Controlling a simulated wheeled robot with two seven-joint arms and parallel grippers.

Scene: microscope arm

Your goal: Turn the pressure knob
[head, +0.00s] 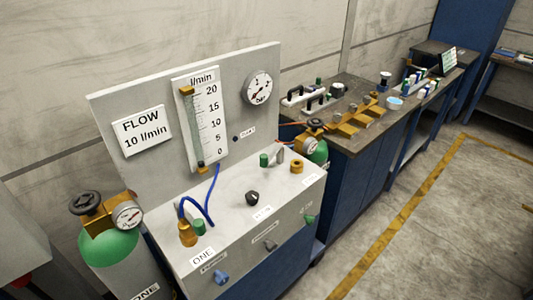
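A grey gas panel bench (232,225) stands in the middle of the head view. A black knob (252,197) sits on its top. Its front face carries a blue knob (221,276), a grey knob (270,245) and a green knob (309,218), each by a small label. Most small labels are too blurred to read, so I cannot tell which is the pressure knob. The upright board has a flow tube with scale (207,118) and a round bar gauge (257,88). Neither gripper shows in the head view.
A green-topped cylinder (108,248) with a brass regulator (100,218) stands left of the bench. Another regulator (308,144) is behind right. A blue hose (208,195) rises from the bench. A cluttered worktop (350,145) extends right. Floor (430,230) in front is clear.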

